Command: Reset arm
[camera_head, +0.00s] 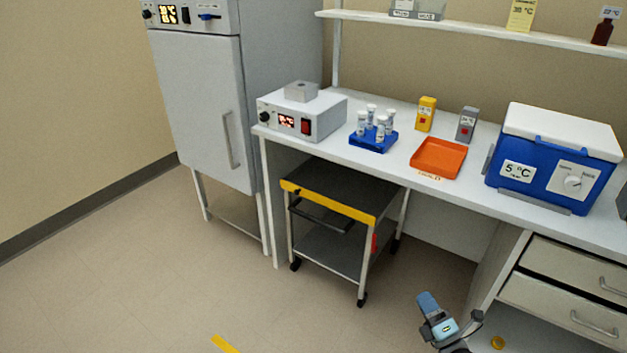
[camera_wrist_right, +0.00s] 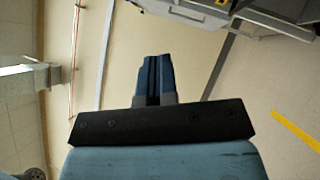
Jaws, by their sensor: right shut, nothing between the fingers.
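My right gripper (camera_head: 427,303) is low at the bottom right of the head view, in front of the bench and away from everything on it. In the right wrist view my right gripper (camera_wrist_right: 154,62) has its two blue fingers together with nothing between them. My left gripper is not in the head view.
A white bench (camera_head: 395,165) holds a tube rack (camera_head: 373,143), an orange tray (camera_head: 438,157), a blue cooler (camera_head: 553,158) and a heater box (camera_head: 302,115). A cart (camera_head: 335,192) stands under it, right of a grey cabinet (camera_head: 198,105). The floor at left is clear.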

